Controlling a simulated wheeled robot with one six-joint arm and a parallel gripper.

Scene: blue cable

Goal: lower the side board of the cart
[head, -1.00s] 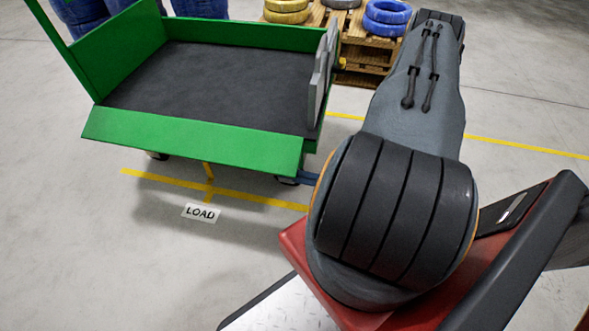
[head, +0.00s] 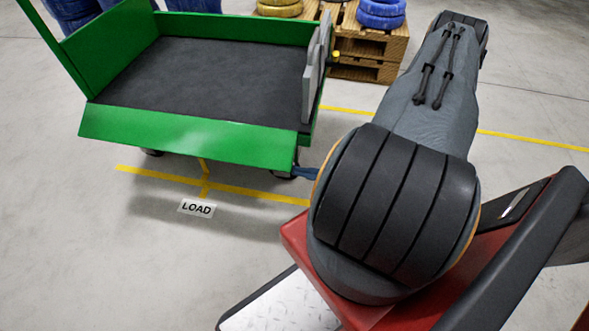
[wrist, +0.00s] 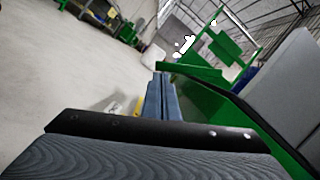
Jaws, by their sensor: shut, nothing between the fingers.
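The green cart (head: 240,29) has a dark flat bed (head: 210,80). Its near side board (head: 190,137) leans outward and down from the bed's edge, and its broad face shows in the head view. My gripper's blue-grey fingers (wrist: 162,97) are shut and empty in the wrist view, with the green cart frame (wrist: 215,105) just to their right. In the head view only a bit of the blue fingers (head: 306,173) shows past my arm, low by the cart's near right corner. The rest of my gripper is hidden there behind my arm.
A grey panel (head: 309,85) stands at the cart's right end, with a yellow knob (head: 336,57) beside it. A wooden pallet (head: 365,68) with tyres (head: 381,12) stands behind. The floor around the LOAD label (head: 196,208) is clear.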

